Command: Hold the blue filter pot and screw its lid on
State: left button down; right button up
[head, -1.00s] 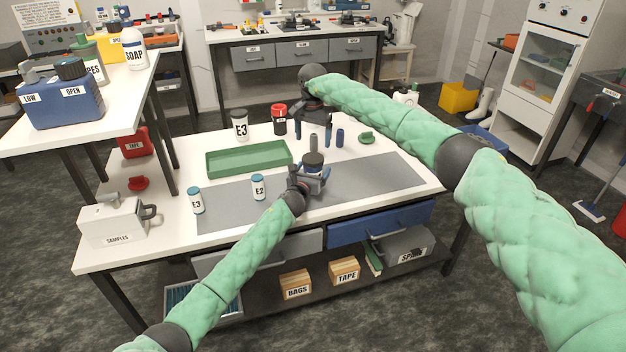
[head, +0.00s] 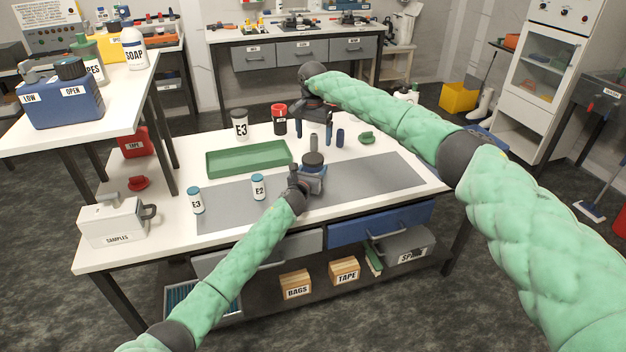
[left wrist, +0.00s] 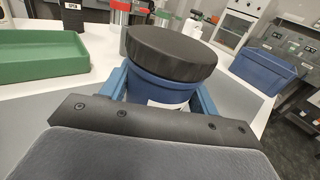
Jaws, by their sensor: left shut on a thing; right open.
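The blue filter pot (head: 312,181) stands upright over the grey mat, with its dark lid (head: 313,159) on top. In the left wrist view, the black lid (left wrist: 172,53) covers the mouth of the blue pot (left wrist: 160,90). I cannot tell how tightly it is screwed. My left gripper (head: 308,180) is shut on the pot's body, a blue finger on each side. My right gripper (head: 313,131) is open and empty, fingers pointing down, behind and above the lid and apart from it. A grey upright piece shows behind the lid; I cannot tell what it belongs to.
A green tray (head: 250,172) lies behind left. White bottles E2 (head: 258,188) and E3 (head: 196,201) stand left of the pot. A black-lidded E3 jar (head: 240,127), a red-lidded jar (head: 280,122) and a green item (head: 367,138) stand at the back. The mat's right side is clear.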

aim_at(313, 158)
jog(key=m, duration=0.4)
jog(key=shift+s+f+m, duration=0.1)
jog(key=shift+f+m, duration=0.1)
jog(key=shift+m, duration=0.1)
jog(key=m, duration=0.4)
jog(key=shift+a, duration=0.15)
jog(key=shift+f, duration=0.15)
jog(key=shift+f, duration=3.9)
jog(key=c, duration=1)
